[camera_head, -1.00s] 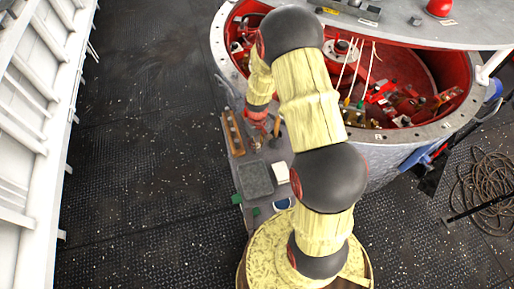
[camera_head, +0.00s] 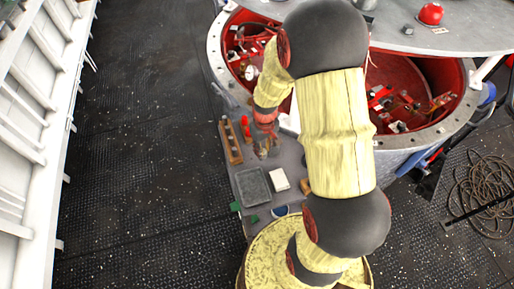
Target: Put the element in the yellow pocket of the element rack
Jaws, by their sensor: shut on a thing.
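My gripper (camera_head: 264,152) is small in the head view, at the end of my arm over the grey side shelf, pointing down. It is shut on the element, which is too small and too covered by the fingers to make out clearly. A long brown rack (camera_head: 231,142) with a row of small pockets, seemingly the element rack, lies on the shelf just left of my gripper, apart from it. The pocket colours cannot be told at this size, so I cannot pick out the yellow one.
A grey tray (camera_head: 254,187), a white block (camera_head: 279,180) and a small tan block (camera_head: 305,187) lie nearer on the shelf. A red upright item (camera_head: 246,128) stands beside the rack. Behind is a round red-lined housing (camera_head: 397,75) with a grey rim.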

